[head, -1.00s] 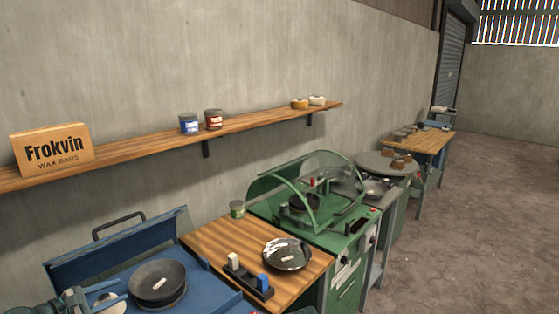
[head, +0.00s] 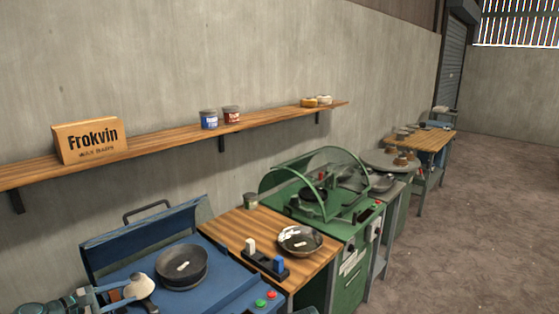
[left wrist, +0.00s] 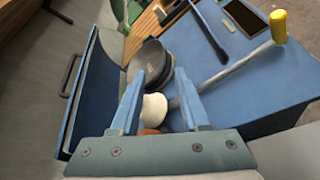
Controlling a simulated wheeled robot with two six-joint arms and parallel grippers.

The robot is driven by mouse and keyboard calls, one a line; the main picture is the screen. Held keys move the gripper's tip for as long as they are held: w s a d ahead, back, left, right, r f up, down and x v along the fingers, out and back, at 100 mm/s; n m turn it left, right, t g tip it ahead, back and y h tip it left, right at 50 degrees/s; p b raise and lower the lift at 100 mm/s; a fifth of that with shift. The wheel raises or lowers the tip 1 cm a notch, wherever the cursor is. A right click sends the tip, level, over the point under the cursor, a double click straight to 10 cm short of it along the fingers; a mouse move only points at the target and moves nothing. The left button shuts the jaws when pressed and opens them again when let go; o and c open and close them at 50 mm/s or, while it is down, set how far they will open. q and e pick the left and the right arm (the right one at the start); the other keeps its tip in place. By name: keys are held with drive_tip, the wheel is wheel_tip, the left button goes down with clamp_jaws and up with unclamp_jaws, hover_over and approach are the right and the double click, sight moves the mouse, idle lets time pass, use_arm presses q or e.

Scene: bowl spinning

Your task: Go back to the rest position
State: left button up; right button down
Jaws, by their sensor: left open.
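My left gripper (head: 118,293) is at the lower left of the head view, over the front left of the blue machine (head: 232,283). Its two blue fingers are apart in the left wrist view (left wrist: 160,82). A white rounded knob (left wrist: 154,107) shows between and beyond them; I cannot tell whether they touch it. In the head view the knob (head: 140,285) is just beyond the fingertips. A dark bowl (head: 181,267) with a pale label sits on the blue machine, to the right of the gripper. My right gripper is in neither view.
A wooden table (head: 235,228) holds another dark bowl (head: 300,240) and a small black stand (head: 265,264). A green machine (head: 350,277) with a clear hood stands beyond. A wall shelf (head: 170,137) runs above. A yellow-tipped lever (left wrist: 278,25) shows in the left wrist view. Floor at right is clear.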

use_arm(q)
drive_tip(key=s+d+f+m+g, duration=0.1)
drive_tip(key=d+f+m+g, duration=0.4)
drive_tip(key=d, duration=0.7)
drive_tip(key=s+d+f+m+g, duration=0.1)
drive_tip(key=d+f+m+g, duration=0.35)
drive_tip(key=d, duration=0.85)
drive_tip(key=s+d+f+m+g+y, duration=0.35)
drive_tip(key=s+d+m+y, duration=0.45)
drive_tip(key=s+d+m, duration=0.65)
wheel_tip(320, 180, down, 6)
drive_tip(key=w+a+m+t+b, duration=0.1)
drive_tip(key=w+b, duration=0.2)
drive_tip(key=b, duration=0.2)
drive_tip(key=shift+a+m, duration=0.2)
drive_tip(key=shift+m, duration=0.1)
